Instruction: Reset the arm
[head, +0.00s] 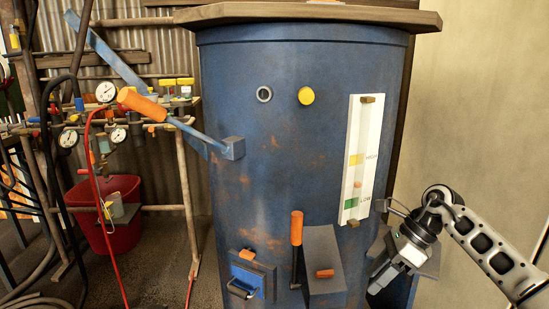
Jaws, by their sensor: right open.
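My right arm comes in from the right edge. My right gripper (388,268) is open, pointing down and left beside the lower right side of the blue blast pot (300,120). I see nothing between its fingers, though its fingertips are small and dark against the pot. My left gripper is not in view. A blue lever with an orange grip (142,104) slants from the upper left down to a block on the pot's left side. A second orange handle (297,228) stands upright low on the pot's front, beside a grey sloped box (322,262).
A white level gauge (358,160) is on the pot's right front, close to my right gripper. A blue hatch (250,277) is low on the left. Pipes, pressure gauges (106,91) and hoses fill the left, above a red bucket (106,215). The right wall is bare.

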